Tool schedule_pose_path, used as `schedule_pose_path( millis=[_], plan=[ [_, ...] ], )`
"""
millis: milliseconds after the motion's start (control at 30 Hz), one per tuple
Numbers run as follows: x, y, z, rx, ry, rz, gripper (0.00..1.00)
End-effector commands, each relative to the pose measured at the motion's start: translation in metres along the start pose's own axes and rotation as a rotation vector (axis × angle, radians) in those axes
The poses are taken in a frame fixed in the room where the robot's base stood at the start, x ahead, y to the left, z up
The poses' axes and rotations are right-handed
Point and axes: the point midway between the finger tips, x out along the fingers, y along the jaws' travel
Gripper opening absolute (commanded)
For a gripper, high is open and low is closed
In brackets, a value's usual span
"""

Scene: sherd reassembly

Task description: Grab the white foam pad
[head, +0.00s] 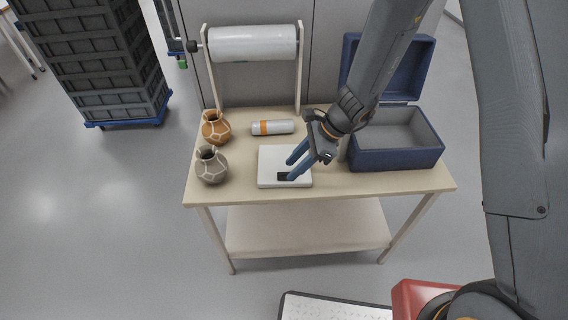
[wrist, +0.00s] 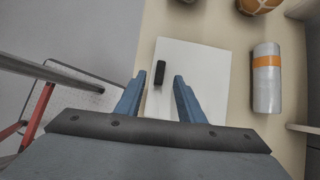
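The white foam pad (head: 270,165) is a flat white square lying on the table near its front edge. It also shows in the wrist view (wrist: 205,60). A small black block (wrist: 160,73) lies on top of the pad. My gripper (head: 289,170) reaches over the right part of the pad in the head view. In the wrist view its two blue fingers (wrist: 156,84) are spread apart with nothing held between them, and the black block shows between the fingertips. I cannot tell how high the fingertips are above the pad.
Two cracked-pattern vases, orange (head: 215,127) and grey (head: 211,166), stand left on the table (head: 340,186). A cylinder with an orange band (head: 272,127) lies behind the pad. An open blue case (head: 396,155) stands right. A wrap roll (head: 253,44) is mounted at the back.

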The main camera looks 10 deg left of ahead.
Motion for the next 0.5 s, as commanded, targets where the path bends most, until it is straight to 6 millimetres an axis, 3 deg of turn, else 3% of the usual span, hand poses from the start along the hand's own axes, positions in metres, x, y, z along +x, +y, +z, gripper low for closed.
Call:
schedule_pose_path(
  millis=[200,500],
  plan=[
    [0.024,0.002,0.002,0.000,0.000,0.002,0.35],
    [0.028,0.001,0.001,-0.001,0.000,0.000,0.35]
  ],
)
